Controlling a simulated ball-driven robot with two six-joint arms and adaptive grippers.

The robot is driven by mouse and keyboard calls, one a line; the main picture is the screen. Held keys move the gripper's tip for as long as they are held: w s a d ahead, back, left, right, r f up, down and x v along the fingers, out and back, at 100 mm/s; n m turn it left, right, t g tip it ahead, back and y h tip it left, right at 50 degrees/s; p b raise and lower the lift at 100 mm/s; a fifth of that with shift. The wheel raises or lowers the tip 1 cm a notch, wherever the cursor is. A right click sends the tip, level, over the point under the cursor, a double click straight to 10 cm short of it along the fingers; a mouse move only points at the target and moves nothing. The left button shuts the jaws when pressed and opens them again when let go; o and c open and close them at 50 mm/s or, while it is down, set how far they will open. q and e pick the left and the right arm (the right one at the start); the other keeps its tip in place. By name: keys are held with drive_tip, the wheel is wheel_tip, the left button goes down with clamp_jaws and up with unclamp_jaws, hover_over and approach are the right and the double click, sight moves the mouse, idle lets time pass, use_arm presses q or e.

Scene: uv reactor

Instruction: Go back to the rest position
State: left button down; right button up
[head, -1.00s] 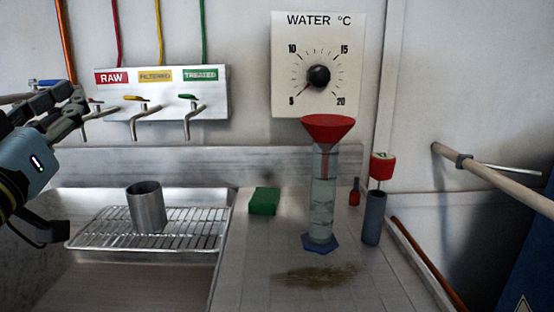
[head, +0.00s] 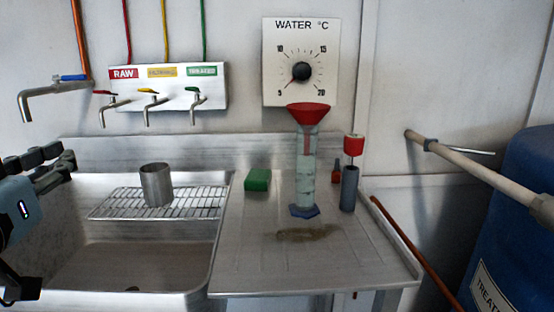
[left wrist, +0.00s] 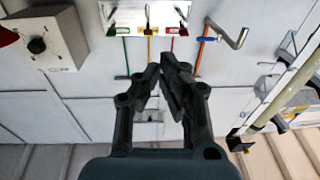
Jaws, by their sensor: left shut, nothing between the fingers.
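My left gripper (head: 64,162) is at the left edge of the head view, in front of the sink's left side and below the taps. Its dark fingers are shut with nothing between them. In the left wrist view the fingertips (left wrist: 163,66) come together in front of the wall, with the taps upside down beyond them. The gripper is apart from every object. My right gripper is not in view.
A steel cup (head: 156,186) stands on a wire rack (head: 200,203) over the sink (head: 60,245). A cylinder with a red funnel (head: 308,114), a green block (head: 258,180) and a grey tube (head: 349,188) stand on the drainboard. A blue tank (head: 525,200) is at right.

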use_arm(q)
drive_tip(key=s+a+f+g, duration=0.1)
drive_tip(key=s+f+g, duration=0.25)
drive_tip(key=f, duration=0.55)
drive_tip(key=s+d+f+m+g+h, duration=0.1)
drive_tip(key=s+d+f+m+g, duration=0.1)
drive_tip(key=s+f+g, duration=1.45)
drive_tip(key=s+a+f+t, duration=0.1)
drive_tip(key=s+f+t, duration=0.1)
drive_tip(key=f, duration=1)
drive_tip(key=s+a+f+t, duration=0.2)
drive_tip(key=s+f, duration=0.1)
drive_tip(key=f, duration=1)
drive_tip(key=s+f+g, duration=0.1)
drive_tip(key=s+f, duration=1.4)
drive_tip(key=s, duration=0.3)
drive_tip(key=shift+a+f+g, duration=0.2)
drive_tip(key=shift+a+g, duration=0.1)
drive_tip(key=shift+a, duration=0.15)
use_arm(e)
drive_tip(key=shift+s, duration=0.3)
